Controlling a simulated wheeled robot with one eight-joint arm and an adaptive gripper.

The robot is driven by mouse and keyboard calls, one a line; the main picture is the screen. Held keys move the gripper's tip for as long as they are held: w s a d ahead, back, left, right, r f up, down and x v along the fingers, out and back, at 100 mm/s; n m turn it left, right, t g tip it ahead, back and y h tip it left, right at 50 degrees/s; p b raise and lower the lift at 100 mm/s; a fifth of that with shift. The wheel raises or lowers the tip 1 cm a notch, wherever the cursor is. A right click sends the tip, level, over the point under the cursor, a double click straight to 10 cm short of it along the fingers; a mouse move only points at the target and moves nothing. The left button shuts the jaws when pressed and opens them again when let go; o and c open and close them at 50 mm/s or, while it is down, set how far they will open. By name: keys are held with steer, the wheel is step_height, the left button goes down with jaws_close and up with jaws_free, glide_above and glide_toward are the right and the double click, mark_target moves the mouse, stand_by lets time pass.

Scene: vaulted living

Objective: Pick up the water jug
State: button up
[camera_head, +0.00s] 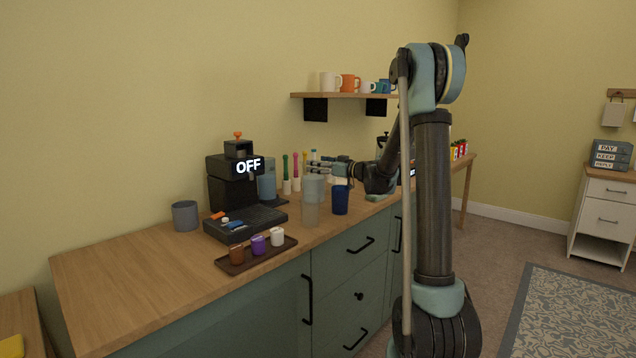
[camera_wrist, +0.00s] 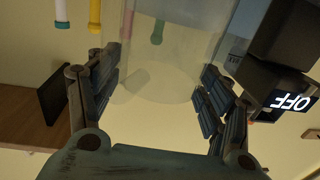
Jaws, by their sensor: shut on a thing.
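The water jug looks like a tall, see-through, pale grey-blue vessel (camera_head: 312,192) near the front edge of the wooden counter. In the wrist view the clear cylinder (camera_wrist: 165,70) stands between the two dark ribbed finger pads. My gripper (camera_head: 320,166) reaches in from the right at the jug's upper part. It also shows in the wrist view (camera_wrist: 160,82), shut on the jug with a finger on each side. I cannot tell whether the jug's base touches the counter.
A dark blue cup (camera_head: 340,200) stands close to the right of the jug. A black machine reading OFF (camera_head: 233,180), a grey cup (camera_head: 185,215) and a tray (camera_head: 236,266) with three small cups are to the left. The counter's left end (camera_head: 120,270) is clear.

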steer(key=shift+r, duration=0.1)
step_height(320, 180, up, 10)
stand_by(0.6)
stand_by(0.4)
